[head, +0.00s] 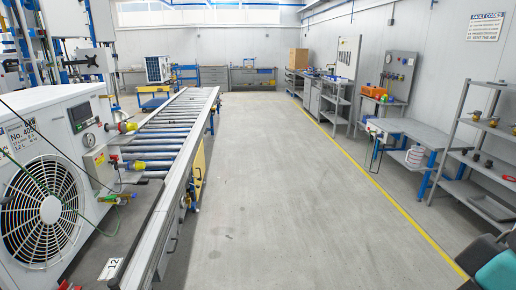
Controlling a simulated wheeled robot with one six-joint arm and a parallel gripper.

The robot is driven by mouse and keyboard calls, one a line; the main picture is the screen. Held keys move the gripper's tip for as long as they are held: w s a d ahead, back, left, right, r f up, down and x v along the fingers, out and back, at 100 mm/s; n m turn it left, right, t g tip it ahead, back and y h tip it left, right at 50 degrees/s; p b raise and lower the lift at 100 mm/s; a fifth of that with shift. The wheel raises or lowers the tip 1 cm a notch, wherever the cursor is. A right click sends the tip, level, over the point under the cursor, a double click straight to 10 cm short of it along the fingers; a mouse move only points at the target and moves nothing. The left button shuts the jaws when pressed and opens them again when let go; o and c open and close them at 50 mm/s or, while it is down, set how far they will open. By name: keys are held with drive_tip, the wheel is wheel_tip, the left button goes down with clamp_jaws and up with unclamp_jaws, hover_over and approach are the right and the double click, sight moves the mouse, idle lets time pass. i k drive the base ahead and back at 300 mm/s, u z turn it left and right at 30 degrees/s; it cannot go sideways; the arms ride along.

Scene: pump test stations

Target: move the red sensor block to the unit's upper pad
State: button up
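A white pump unit (52,178) with a large round fan grille stands at the left on the near end of the roller conveyor. A small dark display and a round gauge are on its side face. Red and yellow fittings (122,127) stick out from that side, with a green-handled valve (118,197) lower down. I cannot make out a red sensor block for certain; the small red parts by the unit are too small to tell apart. I cannot pick out the upper pad. My gripper is not in view.
The roller conveyor (172,130) runs away along the left. The grey floor (262,190) in the middle is clear, with a yellow line on its right. Shelves (478,165) and a blue-legged bench (412,130) line the right wall. A green and dark object (497,270) is at lower right.

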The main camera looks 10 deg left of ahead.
sight(116, 157)
drive_tip(key=z, duration=0.05)
drive_tip(key=i, duration=2.15)
drive_tip(key=u, duration=0.65)
drive_tip(key=i, duration=1.2)
drive_tip(key=u, duration=1.65)
drive_tip(key=i, duration=0.95)
drive_tip(key=u, duration=0.75)
